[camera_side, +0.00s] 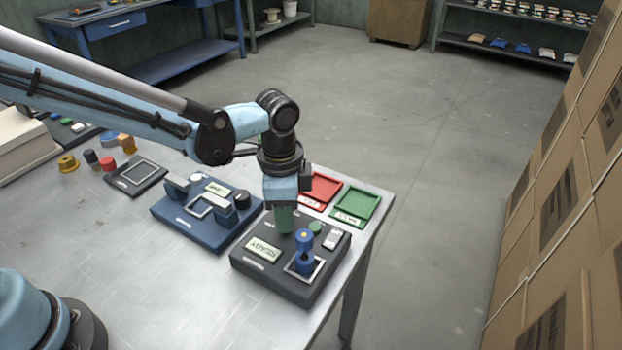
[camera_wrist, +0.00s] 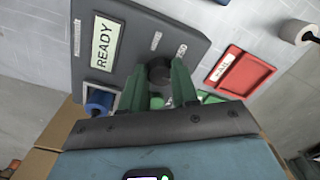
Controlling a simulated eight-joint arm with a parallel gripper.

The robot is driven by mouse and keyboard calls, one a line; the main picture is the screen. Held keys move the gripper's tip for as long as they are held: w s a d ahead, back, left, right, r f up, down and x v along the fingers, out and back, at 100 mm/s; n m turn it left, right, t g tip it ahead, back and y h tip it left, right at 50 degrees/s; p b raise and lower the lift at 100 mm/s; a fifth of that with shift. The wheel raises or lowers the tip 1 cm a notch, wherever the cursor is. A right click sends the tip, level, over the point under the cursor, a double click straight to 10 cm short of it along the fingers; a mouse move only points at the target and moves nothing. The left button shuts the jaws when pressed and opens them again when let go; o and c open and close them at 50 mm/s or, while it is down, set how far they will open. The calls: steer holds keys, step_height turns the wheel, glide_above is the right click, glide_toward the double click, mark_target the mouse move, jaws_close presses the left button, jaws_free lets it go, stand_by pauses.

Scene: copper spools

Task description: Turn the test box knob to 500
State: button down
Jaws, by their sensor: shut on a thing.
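The dark grey test box (camera_side: 262,274) sits near the table's right corner, with a lit READY display (camera_side: 263,250). In the wrist view the test box (camera_wrist: 115,20) fills the upper left. My gripper (camera_side: 286,222) points down over the box, and its green fingers are shut on the black round knob (camera_wrist: 158,70), one on each side. The fingers hide the knob in the side view. Small white labels stand by the knob; one looks like 500 (camera_wrist: 181,50). A blue spool (camera_side: 304,252) stands in the box's square socket, close beside the fingers.
A red tray (camera_side: 320,190) and a green tray (camera_side: 357,206) lie behind the box. A blue fixture (camera_side: 205,215) stands to the left. Several small coloured parts and a dark tray (camera_side: 137,177) lie further left. Cardboard boxes (camera_side: 545,230) are stacked off the table at right.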

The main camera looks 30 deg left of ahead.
steer(key=shift+s+m, duration=0.1)
steer(key=shift+m, duration=0.6)
steer(key=c, duration=0.8)
jaws_free()
steer(key=shift+c, duration=0.2)
step_height(320, 180, up, 12)
steer(key=shift+s, duration=0.1)
